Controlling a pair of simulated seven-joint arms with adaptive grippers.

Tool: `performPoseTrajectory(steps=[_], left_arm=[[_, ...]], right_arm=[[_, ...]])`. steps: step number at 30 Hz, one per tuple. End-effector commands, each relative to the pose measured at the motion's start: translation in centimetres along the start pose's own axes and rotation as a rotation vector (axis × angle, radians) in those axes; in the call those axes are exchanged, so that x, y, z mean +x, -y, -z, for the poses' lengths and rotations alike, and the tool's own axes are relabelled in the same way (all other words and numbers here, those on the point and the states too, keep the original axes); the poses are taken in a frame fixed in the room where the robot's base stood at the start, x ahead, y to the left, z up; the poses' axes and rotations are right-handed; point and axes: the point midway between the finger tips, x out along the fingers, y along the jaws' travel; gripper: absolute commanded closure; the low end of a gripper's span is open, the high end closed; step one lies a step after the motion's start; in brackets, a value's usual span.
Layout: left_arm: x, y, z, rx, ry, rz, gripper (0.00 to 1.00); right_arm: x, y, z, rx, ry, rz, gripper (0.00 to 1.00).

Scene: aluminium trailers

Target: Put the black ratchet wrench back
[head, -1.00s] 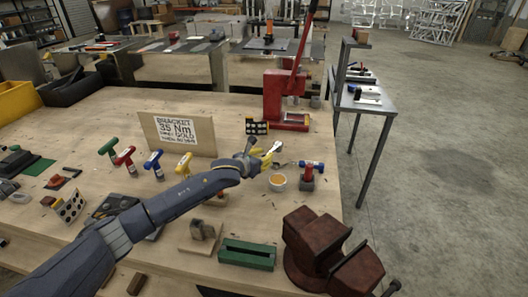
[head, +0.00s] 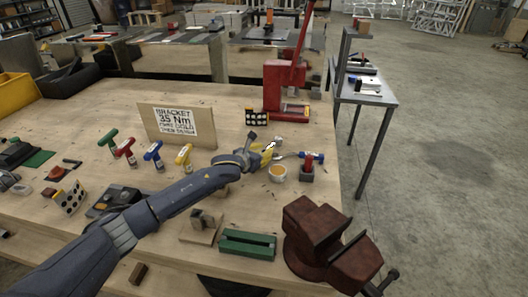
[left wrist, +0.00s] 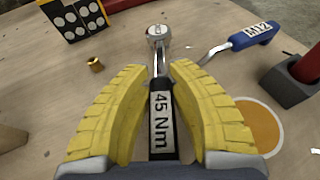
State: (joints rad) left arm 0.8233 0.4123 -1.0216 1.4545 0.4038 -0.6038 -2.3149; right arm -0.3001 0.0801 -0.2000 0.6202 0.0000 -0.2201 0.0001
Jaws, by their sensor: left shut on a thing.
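My left gripper (head: 270,151) reaches over the middle of the workbench. In the left wrist view, its yellow fingers (left wrist: 160,100) are shut on the black ratchet wrench (left wrist: 161,120). In the head view the gripper hides most of the handle, and the silver head (head: 278,141) shows just past the fingers. I cannot tell whether the wrench touches the bench. My right gripper is not in view.
A blue-handled wrench (head: 313,156) is by a red-and-black stand (head: 307,172), right of the gripper.

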Motion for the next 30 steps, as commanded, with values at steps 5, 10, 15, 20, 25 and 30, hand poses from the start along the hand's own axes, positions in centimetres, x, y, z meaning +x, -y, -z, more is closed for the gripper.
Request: performPoseTrajectory(steps=[5,10,15,20,25,30], left_arm=[[0.1,0.0,0.1,0.0,0.002,0.0,1.0],[0.2,0.0,0.3,0.0,0.002,0.001,1.0],[0.3,0.0,0.6,0.0,0.003,0.001,1.0],[0.3,0.0,0.8,0.0,0.003,0.0,1.0],[0.4,0.0,1.0,0.0,0.002,0.0,0.72],[0.4,0.0,1.0,0.0,0.001,0.0,0.53]], right_arm=[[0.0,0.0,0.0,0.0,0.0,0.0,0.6],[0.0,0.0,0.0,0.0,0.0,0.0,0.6],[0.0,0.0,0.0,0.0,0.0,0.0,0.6],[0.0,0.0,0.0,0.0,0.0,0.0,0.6],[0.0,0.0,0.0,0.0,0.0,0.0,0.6],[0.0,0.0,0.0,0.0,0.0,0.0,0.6]])
